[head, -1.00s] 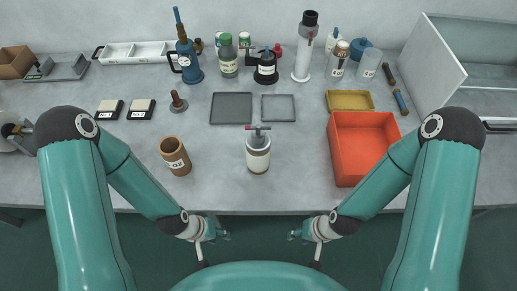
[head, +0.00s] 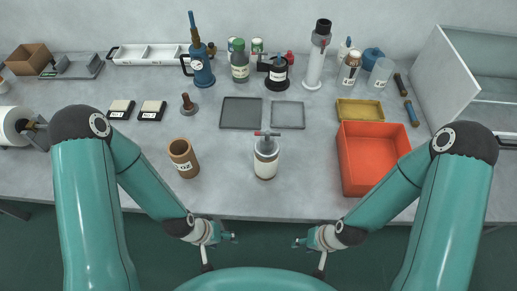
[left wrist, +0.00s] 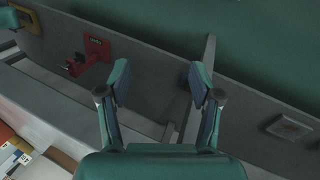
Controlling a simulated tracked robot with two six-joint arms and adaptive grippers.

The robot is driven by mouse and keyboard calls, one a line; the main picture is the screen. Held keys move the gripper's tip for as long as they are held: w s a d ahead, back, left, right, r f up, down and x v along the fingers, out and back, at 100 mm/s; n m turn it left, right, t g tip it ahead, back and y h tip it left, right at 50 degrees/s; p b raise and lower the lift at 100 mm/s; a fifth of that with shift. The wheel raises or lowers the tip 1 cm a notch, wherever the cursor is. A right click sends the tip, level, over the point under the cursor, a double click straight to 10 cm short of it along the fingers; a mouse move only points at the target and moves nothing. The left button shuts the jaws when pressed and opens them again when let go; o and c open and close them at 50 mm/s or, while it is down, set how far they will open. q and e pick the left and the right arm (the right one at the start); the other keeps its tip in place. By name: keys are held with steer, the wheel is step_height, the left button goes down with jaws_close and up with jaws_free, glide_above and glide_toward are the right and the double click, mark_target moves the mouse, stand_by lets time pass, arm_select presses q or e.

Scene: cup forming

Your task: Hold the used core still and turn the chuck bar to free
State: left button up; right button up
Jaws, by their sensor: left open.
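The used core appears to be the pale cylinder (head: 266,166) with a brownish lower edge, standing upright near the front middle of the table. The chuck bar (head: 267,134), a thin crossbar with a red end, sits across its top. My left gripper (head: 230,237) is in front of the table edge, left of the core and apart from it. In the left wrist view its two fingers (left wrist: 155,85) are spread with nothing between them. My right gripper (head: 301,243) is also in front of the edge, to the right; its fingers are too small to read.
A brown cup (head: 183,158) stands left of the core, and an orange-red bin (head: 348,170) to its right. Two flat dark trays (head: 240,113) lie behind the core. Bottles and a white tube (head: 315,65) line the back. The table around the core is clear.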

mark_target(265, 170)
arm_select(q)
steer(key=shift+o, duration=1.4)
steer(key=shift+d+r, duration=0.15)
steer(key=shift+o, duration=0.4)
steer(key=shift+d+n, duration=0.35)
steer(key=shift+n, duration=0.15)
steer(key=s+d+r+n+t+h, duration=0.2)
steer(key=d+n+h, duration=0.5)
steer(key=d+n, duration=0.55)
steer(key=w+d+r+n+t+h, duration=0.1)
steer(key=w+r+n+t+h, duration=0.1)
steer(key=w+r+t, duration=0.4)
steer(key=w+a+r+n+t+y, duration=0.1)
steer(key=w+a+r+n+t, duration=0.1)
steer(key=w+n, duration=0.1)
steer(key=w+a+r+n+t+y, duration=0.1)
steer(key=w+a+r+n+t, duration=0.1)
steer(key=w+a+n, duration=0.1)
steer(key=w+a+r+n+t+y, duration=0.1)
steer(key=w+a+n+t, duration=0.1)
steer(key=n, duration=0.3)
steer(key=shift+w+a+r, duration=0.4)
steer(key=shift+w, duration=0.1)
steer(key=x, duration=1.1)
steer(key=shift+w+d+r, duration=0.15)
steer(key=shift+w, duration=0.15)
